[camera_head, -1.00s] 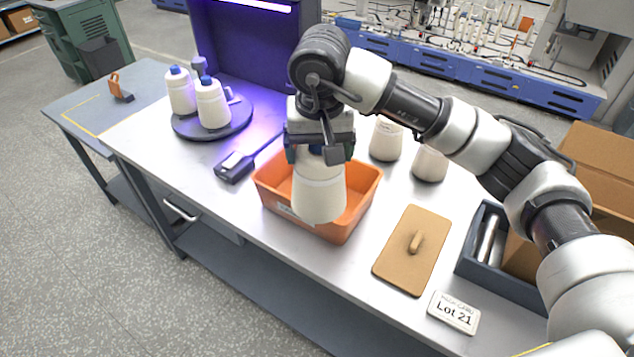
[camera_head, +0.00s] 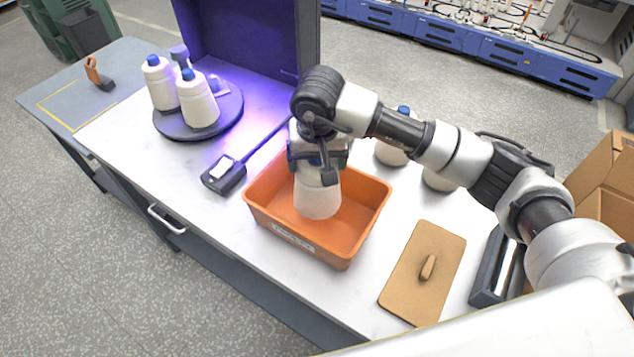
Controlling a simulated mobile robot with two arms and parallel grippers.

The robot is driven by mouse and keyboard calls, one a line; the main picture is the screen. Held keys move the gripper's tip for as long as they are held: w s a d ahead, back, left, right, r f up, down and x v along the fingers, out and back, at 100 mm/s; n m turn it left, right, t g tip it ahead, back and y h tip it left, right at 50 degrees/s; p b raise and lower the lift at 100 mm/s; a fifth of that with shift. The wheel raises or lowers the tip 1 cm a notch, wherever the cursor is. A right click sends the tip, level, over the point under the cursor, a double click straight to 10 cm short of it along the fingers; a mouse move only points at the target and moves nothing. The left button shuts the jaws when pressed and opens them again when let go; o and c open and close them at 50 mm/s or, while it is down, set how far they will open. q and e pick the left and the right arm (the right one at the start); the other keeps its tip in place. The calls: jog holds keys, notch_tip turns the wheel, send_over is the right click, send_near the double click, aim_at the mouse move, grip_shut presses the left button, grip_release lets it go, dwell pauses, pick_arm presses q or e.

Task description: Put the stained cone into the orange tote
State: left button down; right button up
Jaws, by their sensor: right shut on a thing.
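My right gripper (camera_head: 318,160) is shut on a white yarn cone (camera_head: 317,197) with a blue top. The cone hangs upright over the orange tote (camera_head: 305,247), its lower end within the outline of the tote's opening. I cannot tell whether it touches the tote floor. No stain shows on the side of the cone that I see. The tote stands on the white table and has a label on its front wall. My left gripper is not in view.
Two white cones (camera_head: 199,103) stand on a dark round turntable (camera_head: 225,119) at the left. Two more cones (camera_head: 391,153) stand behind my right arm.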

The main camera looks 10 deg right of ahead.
aim_at(313, 201)
jog(key=shift+f, duration=1.2)
notch_tip(313, 201, down, 3)
jog(key=shift+f+p, duration=0.1)
jog(key=shift+p, duration=0.7)
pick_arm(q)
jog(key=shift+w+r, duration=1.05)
pick_arm(e)
jog(key=shift+w, duration=0.1)
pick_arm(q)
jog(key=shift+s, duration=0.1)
pick_arm(e)
jog(key=shift+f+b, duration=0.2)
jog(key=shift+b, duration=0.1)
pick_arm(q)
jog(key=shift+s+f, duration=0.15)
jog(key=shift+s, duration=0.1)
pick_arm(e)
jog(key=o, duration=1.2)
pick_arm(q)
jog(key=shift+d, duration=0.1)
pick_arm(e)
jog(key=shift+r, duration=0.1)
